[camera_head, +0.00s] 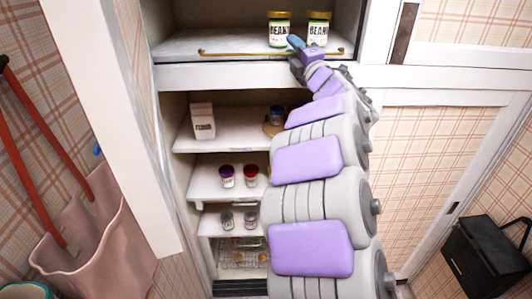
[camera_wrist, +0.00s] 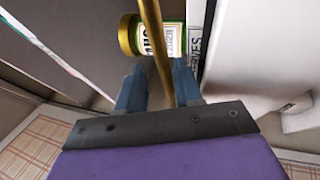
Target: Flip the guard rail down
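The guard rail is a thin brass rod (camera_head: 235,53) along the front of the upper shelf, before two bean jars. It also crosses the upper middle of the wrist view as a gold bar (camera_wrist: 152,35). My gripper (camera_head: 296,42) is at the shelf front, by the middle-right of the rail. In the wrist view my gripper (camera_wrist: 158,72) has its blue fingers apart, with the rail passing between them. The rail lies close to the right finger; I cannot tell whether they touch. My arm and hand hide part of the rail in the head view.
The left bean jar (camera_head: 279,30) and right bean jar (camera_head: 319,31) stand just behind the rail. Lower shelves hold a white carton (camera_head: 202,121) and several small jars. White door frames flank the shelves. A pink bag (camera_head: 95,245) hangs at left.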

